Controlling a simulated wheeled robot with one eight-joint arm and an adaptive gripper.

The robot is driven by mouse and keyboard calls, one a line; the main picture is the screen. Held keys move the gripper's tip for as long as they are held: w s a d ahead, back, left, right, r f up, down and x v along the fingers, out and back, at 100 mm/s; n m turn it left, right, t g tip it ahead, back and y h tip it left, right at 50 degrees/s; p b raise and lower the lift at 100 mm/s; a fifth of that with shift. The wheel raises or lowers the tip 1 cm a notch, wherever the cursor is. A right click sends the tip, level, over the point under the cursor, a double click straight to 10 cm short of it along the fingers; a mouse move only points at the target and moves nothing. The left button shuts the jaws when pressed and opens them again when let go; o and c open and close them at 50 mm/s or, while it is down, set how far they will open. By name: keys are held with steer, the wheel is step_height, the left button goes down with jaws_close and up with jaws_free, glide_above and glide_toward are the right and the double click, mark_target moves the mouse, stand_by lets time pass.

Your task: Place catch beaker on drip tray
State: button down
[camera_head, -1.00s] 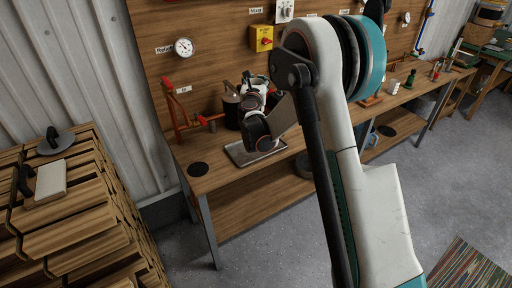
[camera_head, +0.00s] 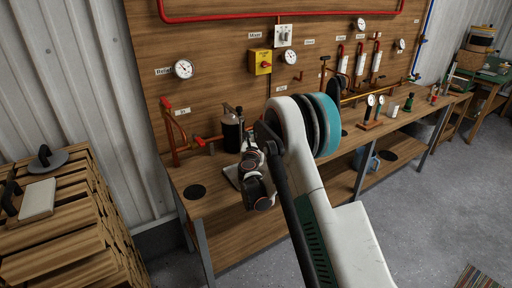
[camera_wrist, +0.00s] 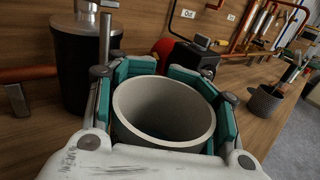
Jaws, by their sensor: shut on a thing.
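The catch beaker, a plain grey open-topped cup (camera_wrist: 165,108), is in my gripper (camera_wrist: 172,92). The teal-padded fingers are shut around its sides, and I look down into its empty-looking mouth in the wrist view.
A dark metal-topped cylinder (camera_wrist: 85,65) stands close left of my gripper, also seen in the head view (camera_head: 232,133). A dark ribbed cup (camera_wrist: 265,100) stands to the right. Red piping (camera_head: 172,140) rises at the bench's left end.

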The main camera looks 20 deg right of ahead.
step_height(320, 180, down, 4)
steer(key=shift+r+b, duration=0.1)
steer(key=shift+b, duration=0.55)
steer(key=c, duration=0.7)
jaws_free()
